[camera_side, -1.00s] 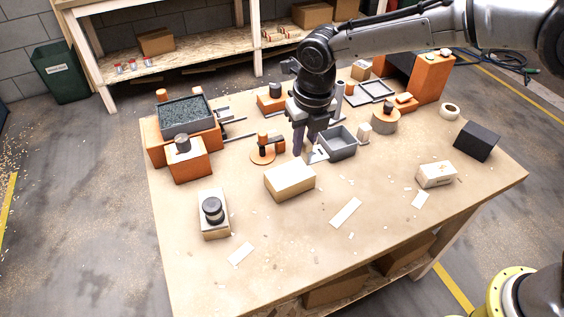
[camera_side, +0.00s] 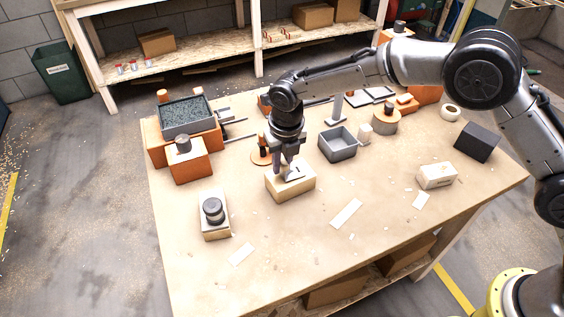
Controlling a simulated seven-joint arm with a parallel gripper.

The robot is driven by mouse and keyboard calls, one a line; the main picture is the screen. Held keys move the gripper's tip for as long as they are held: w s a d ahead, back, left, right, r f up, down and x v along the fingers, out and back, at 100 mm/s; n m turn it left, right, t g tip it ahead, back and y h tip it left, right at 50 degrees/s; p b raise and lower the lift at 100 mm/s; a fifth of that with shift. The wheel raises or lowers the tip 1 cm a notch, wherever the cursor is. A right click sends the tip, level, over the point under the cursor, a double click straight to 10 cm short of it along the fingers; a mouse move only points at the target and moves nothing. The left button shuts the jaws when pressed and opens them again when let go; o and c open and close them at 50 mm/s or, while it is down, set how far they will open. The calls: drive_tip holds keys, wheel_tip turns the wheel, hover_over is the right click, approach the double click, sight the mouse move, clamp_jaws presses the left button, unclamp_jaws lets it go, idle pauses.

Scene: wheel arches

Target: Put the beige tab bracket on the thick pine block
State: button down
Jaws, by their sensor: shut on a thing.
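The thick pine block (camera_side: 291,188) lies on the workbench near the middle of the side view. My gripper (camera_side: 286,173) is right over the block's top, pointing down. It is shut on a small pale piece, the beige tab bracket (camera_side: 296,174), which shows at the fingertips. The bracket is at or just above the block's top face; I cannot tell whether it touches. The fingers hide part of the bracket and the back of the block's top.
A grey open bin (camera_side: 338,144) stands behind and right of the block. A block with a dark round weight (camera_side: 213,213) is front left. A white box (camera_side: 436,175) is at right. The front bench is mostly clear.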

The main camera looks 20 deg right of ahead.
sight(286, 164)
drive_tip(key=c, duration=0.8)
unclamp_jaws()
drive_tip(key=shift+f, duration=0.15)
wheel_tip(286, 164, up, 12)
drive_tip(key=s, duration=0.1)
drive_tip(key=shift+s, duration=0.4)
drive_tip(key=shift+r, duration=0.2)
